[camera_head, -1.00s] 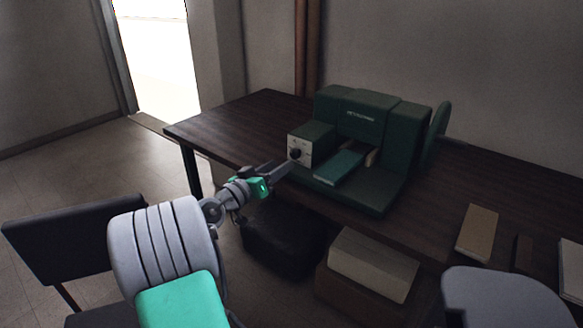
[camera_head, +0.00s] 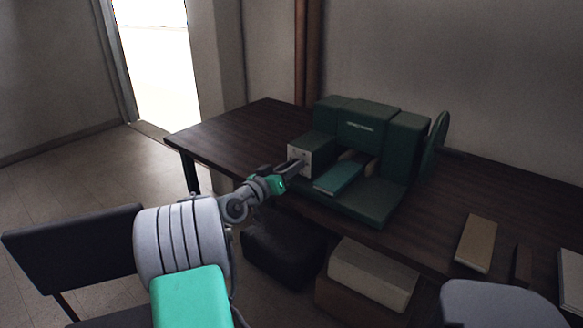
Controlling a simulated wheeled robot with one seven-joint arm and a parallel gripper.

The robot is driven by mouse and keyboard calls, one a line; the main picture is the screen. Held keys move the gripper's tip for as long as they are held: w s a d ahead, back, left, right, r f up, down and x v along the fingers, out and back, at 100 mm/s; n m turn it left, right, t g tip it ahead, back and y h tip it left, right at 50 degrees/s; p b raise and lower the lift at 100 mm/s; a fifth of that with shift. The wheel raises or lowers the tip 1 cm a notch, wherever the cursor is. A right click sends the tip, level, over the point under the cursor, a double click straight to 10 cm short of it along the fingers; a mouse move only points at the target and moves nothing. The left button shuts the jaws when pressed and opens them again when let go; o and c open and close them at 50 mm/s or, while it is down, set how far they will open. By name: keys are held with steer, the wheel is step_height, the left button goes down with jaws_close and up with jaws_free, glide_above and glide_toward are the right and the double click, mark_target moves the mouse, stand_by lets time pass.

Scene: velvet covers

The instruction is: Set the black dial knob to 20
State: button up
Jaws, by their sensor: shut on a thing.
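The green machine (camera_head: 368,125) stands on the dark wooden table. Its pale dial panel (camera_head: 304,154) faces me on the machine's left part. My gripper (camera_head: 299,164) is at this panel, with its fingers over the spot of the black dial knob. The fingers hide the knob, and I take the gripper to be shut on it. The dial marks are too small and too covered to read, so I cannot tell the setting.
The dark table (camera_head: 220,132) is clear to the left of the machine. A tan block (camera_head: 476,243) lies on the table at right. A dark chair (camera_head: 75,245) stands at lower left. A black bag-like object (camera_head: 283,250) and a box with a pale top (camera_head: 372,272) are below the table edge.

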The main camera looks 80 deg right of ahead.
jaws_close()
steer(key=shift+n, duration=0.4)
steer(key=n+p, duration=0.3)
steer(key=n, duration=0.2)
steer(key=shift+r+n, duration=0.15)
steer(key=shift+n, duration=0.15)
steer(key=n+p, duration=0.3)
steer(key=n, duration=0.2)
steer(key=shift+n, duration=0.4)
steer(key=o, duration=0.6)
jaws_free()
steer(key=shift+o, duration=0.2)
